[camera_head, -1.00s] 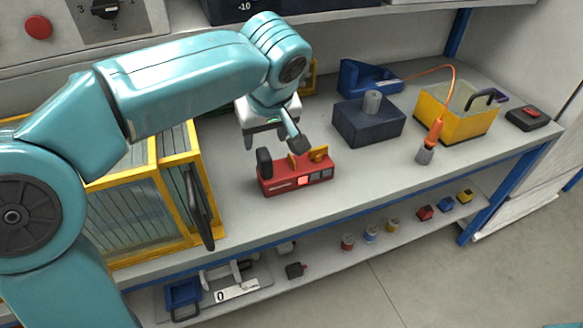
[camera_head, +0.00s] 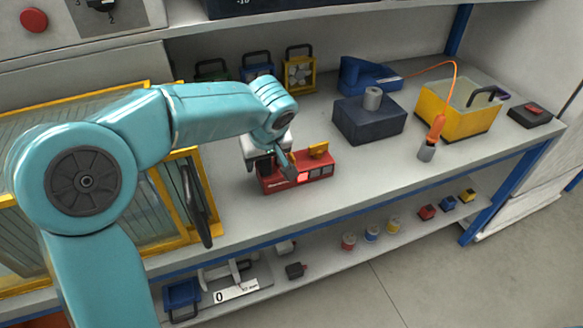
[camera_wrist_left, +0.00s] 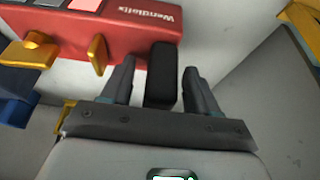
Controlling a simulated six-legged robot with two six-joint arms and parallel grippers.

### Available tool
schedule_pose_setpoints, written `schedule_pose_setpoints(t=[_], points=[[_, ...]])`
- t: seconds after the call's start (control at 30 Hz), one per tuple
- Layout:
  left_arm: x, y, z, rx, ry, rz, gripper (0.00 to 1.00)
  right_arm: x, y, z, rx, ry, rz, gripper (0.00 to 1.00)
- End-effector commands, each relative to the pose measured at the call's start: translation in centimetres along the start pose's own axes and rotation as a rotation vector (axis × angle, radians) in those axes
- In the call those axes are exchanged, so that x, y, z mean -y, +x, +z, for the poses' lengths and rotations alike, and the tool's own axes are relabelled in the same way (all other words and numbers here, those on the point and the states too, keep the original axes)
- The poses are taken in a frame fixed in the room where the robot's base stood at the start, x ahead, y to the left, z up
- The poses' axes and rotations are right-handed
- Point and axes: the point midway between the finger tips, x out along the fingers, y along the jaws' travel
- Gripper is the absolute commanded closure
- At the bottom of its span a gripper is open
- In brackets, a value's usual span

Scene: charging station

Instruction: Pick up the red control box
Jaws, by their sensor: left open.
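The red control box (camera_head: 318,178) lies on the grey workbench, with grey and lit pink buttons on its front and orange-yellow parts on top. In the left wrist view the red control box (camera_wrist_left: 130,18) spans the top left, with a black upright block (camera_wrist_left: 161,75) at its end. My left gripper (camera_wrist_left: 157,72) is open, with one finger on each side of the black block. In the head view my left gripper (camera_head: 281,172) is over the box's left end and hides the block. My right gripper is not in view.
A dark blue box (camera_head: 368,122) and a yellow bin (camera_head: 455,120) with an orange-cabled tool stand to the right. A yellow-framed case (camera_head: 180,205) stands close on the left. Three handled items, one a yellow frame (camera_head: 299,72), stand behind.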

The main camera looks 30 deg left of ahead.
Motion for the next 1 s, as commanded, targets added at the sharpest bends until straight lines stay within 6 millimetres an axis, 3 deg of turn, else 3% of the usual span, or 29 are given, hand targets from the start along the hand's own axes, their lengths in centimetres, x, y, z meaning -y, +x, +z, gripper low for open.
schedule_pose_setpoints(t=[0.1, 0.27, 0.3, 0.73, 0.87, 1.0], points=[[0.0, -0.1, 0.0, 0.0, 0.0, 0.0, 0.44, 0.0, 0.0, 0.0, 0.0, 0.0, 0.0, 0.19], [0.0, -0.1, 0.0, 0.0, 0.0, 0.0, 0.96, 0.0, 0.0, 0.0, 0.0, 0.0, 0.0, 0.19], [0.0, -0.1, 0.0, 0.0, 0.0, 0.0, 1.0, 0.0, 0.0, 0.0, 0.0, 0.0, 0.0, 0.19], [-0.1, -0.9, -0.4, -0.003, -0.003, 0.003, 1.0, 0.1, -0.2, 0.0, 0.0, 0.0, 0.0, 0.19], [-0.1, -2.7, -1.1, -0.004, -0.002, 0.005, 1.0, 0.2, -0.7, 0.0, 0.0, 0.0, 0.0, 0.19], [-0.1, -6.1, -2.5, -0.004, -0.005, 0.007, 1.0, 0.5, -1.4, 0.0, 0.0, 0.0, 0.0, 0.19]])
